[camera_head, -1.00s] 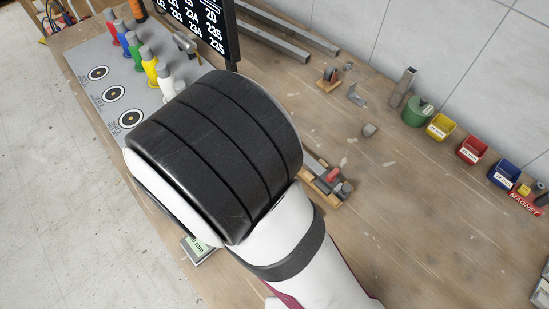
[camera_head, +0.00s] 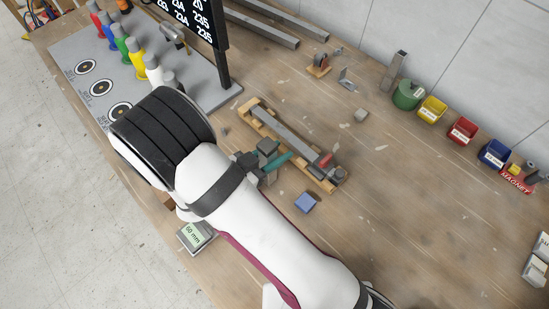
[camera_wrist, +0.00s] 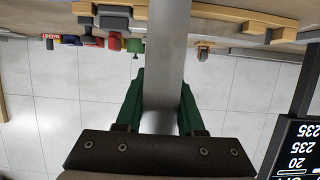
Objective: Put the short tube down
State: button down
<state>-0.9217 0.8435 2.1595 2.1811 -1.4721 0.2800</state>
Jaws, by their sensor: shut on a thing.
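In the wrist view, a smooth grey tube (camera_wrist: 170,45) stands lengthwise between the green fingers of my gripper (camera_wrist: 162,95), which is shut on it. Its far end runs out of the top of that view. In the head view, my gripper (camera_head: 272,160) shows only in part beyond my white wrist, with a teal finger visible. It is close to the near side of a wooden fixture (camera_head: 252,121) that carries a long grey bar (camera_head: 282,132) and a red part at its right end. I cannot tell whether the held tube touches anything.
A small blue block (camera_head: 305,202) and a display reading 60 mm (camera_head: 195,237) are near my arm. A grey board (camera_head: 75,52) with coloured bottles and a dark sign (camera_head: 198,22) stand at upper left. Small bins (camera_head: 462,130) line the wall. The right bench middle is clear.

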jog(key=shift+f, duration=0.55)
jog(key=shift+f, duration=0.15)
jog(key=c, duration=0.5)
grip_release()
